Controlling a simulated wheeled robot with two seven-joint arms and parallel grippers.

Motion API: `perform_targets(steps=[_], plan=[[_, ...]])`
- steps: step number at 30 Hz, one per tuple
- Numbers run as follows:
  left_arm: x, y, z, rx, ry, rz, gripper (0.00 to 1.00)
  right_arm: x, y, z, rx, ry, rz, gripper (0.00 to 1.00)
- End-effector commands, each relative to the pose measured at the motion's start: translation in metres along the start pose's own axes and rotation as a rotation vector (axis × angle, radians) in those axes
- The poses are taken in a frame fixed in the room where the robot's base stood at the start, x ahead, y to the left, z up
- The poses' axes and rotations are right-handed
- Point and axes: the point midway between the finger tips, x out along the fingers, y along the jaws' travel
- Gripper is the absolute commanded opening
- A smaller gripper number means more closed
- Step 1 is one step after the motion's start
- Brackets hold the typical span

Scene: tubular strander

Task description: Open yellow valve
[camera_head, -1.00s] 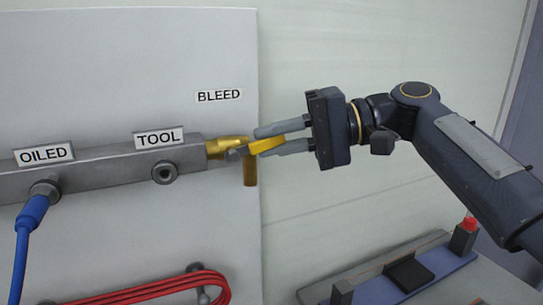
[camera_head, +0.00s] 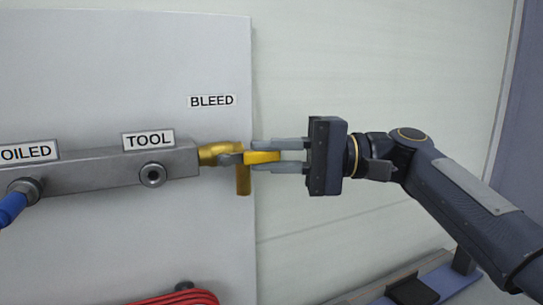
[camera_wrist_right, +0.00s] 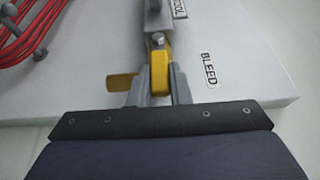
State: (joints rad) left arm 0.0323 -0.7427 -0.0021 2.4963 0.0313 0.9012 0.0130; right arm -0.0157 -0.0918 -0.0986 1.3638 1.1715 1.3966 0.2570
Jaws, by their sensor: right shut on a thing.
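The yellow valve (camera_head: 220,152) sits at the right end of the grey manifold bar, below the BLEED label (camera_head: 212,101). Its yellow handle (camera_head: 263,157) points right, roughly in line with the bar, and a short yellow outlet (camera_head: 243,181) hangs down. My right gripper (camera_head: 278,156) comes in from the right and is shut on the handle, one finger above it and one below. In the right wrist view the handle (camera_wrist_right: 160,75) stands between the two fingers. My left gripper is not in view.
The grey manifold bar (camera_head: 90,175) carries TOOL and OILED labels, a bare port (camera_head: 152,174) and a blue hose (camera_head: 12,207). A red coiled hose (camera_head: 180,298) hangs below. A blue tray (camera_head: 440,285) lies at the lower right. The wall below the gripper is clear.

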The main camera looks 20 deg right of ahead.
Motion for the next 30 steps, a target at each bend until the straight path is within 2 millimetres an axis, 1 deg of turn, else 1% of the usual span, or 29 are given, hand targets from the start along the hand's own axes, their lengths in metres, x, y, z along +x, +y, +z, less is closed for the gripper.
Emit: perform_targets(steps=[1,6,13,16,20,24,27,30], plan=[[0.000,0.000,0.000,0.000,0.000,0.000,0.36,0.001,0.001,0.001,0.004,-0.006,0.002,0.18],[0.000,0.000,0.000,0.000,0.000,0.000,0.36,0.001,0.001,0.001,0.003,-0.004,0.002,0.39],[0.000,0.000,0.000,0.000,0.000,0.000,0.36,0.000,0.001,0.000,0.001,-0.002,0.001,0.39],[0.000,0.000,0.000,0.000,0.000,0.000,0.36,-0.004,0.000,0.000,0.001,0.000,0.001,0.39],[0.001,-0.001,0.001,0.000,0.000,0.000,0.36,-0.022,0.001,-0.001,0.001,0.002,0.001,0.39],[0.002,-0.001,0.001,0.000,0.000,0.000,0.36,-0.047,0.001,-0.001,0.001,0.003,0.001,0.39],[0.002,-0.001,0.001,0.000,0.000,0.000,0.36,-0.062,0.001,-0.001,0.002,0.001,0.001,0.39],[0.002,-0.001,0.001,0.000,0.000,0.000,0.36,-0.072,0.001,-0.001,0.002,0.000,0.002,0.39]])
